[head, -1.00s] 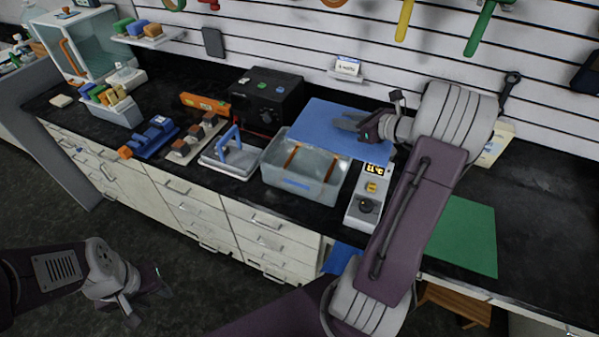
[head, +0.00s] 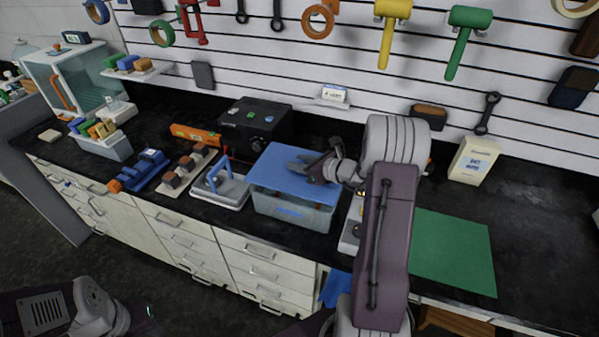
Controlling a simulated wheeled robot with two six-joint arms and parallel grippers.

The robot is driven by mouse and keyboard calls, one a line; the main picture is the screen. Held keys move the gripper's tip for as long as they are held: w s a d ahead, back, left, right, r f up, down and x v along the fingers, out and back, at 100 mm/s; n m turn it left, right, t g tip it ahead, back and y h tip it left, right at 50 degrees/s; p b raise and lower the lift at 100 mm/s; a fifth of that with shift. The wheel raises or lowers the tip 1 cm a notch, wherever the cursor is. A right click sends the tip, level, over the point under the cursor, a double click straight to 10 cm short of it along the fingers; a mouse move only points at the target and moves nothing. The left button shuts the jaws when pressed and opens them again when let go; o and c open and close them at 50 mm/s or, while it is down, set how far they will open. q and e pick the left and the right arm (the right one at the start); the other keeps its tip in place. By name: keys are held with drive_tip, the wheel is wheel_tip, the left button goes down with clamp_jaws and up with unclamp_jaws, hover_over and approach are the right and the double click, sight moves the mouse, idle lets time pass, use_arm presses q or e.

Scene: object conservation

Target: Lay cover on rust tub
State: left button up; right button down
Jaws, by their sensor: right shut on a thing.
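The cover, a flat blue sheet (head: 276,163), is over the top of the tub (head: 290,212), a translucent grey bin with a blue label on its front. Cover and tub edges nearly line up; I cannot tell whether the cover touches the rim all round.
A white tray with a blue handle (head: 222,186) stands just left of the tub, with a black box (head: 255,125) behind. A device (head: 350,225) at the tub's right is partly hidden by my arm. A green mat (head: 452,250) lies further right.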

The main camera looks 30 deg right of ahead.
wheel_tip(320, 180, down, 4)
drive_tip(key=shift+r, duration=0.1)
drive_tip(key=shift+f+b, duration=0.3)
drive_tip(key=shift+f, duration=0.15)
drive_tip(key=c, duration=1.1)
unclamp_jaws()
drive_tip(key=shift+o, duration=0.2)
drive_tip(key=shift+r, duration=0.1)
drive_tip(key=shift+r, duration=0.1)
